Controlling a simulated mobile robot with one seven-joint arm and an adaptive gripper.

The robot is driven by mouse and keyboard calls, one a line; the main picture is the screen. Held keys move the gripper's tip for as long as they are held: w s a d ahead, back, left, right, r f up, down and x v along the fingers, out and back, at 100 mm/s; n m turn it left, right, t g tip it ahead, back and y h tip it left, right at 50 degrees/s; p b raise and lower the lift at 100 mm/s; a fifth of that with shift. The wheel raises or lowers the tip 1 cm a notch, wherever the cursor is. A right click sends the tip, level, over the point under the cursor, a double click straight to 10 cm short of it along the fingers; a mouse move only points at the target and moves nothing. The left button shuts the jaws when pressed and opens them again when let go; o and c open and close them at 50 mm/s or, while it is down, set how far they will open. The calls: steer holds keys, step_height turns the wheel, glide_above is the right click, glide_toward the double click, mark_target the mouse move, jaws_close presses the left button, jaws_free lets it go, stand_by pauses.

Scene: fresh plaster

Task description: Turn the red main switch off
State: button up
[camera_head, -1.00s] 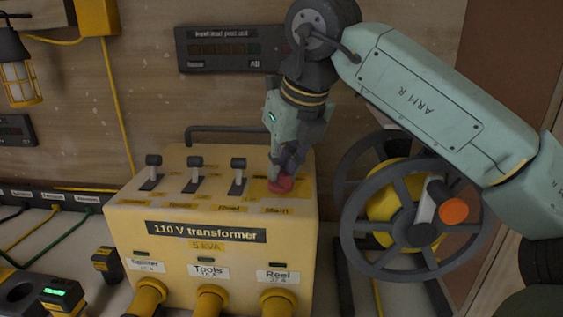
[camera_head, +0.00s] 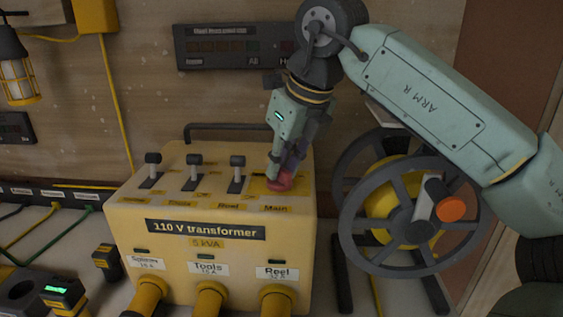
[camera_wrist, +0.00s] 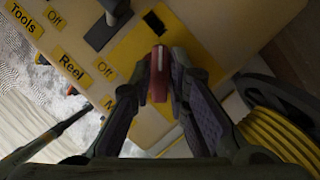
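The red main switch (camera_head: 279,184) is a knob on a yellow patch at the right of the transformer's (camera_head: 135,222) sloped top, above the "Main" label. In the wrist view the red switch (camera_wrist: 158,77) sits between my fingertips, with a pale line along its top edge. My gripper (camera_head: 283,172) comes down on it from above, leaning a little, and its fingers (camera_wrist: 158,82) close on both sides of the switch. The fingers hide part of the switch and its markings.
Three black toggle levers, the nearest the Reel lever (camera_head: 238,174), stand left of the switch. A black handle (camera_head: 240,128) rises behind. A cable reel (camera_head: 415,215) with an orange knob stands close at the right. A dark panel (camera_head: 225,47) hangs on the wall.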

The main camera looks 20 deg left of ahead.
steer(key=o, duration=0.3)
steer(key=shift+o, duration=0.2)
steer(key=shift+r, duration=0.1)
steer(key=v, duration=1.2)
steer(key=shift+s, duration=0.1)
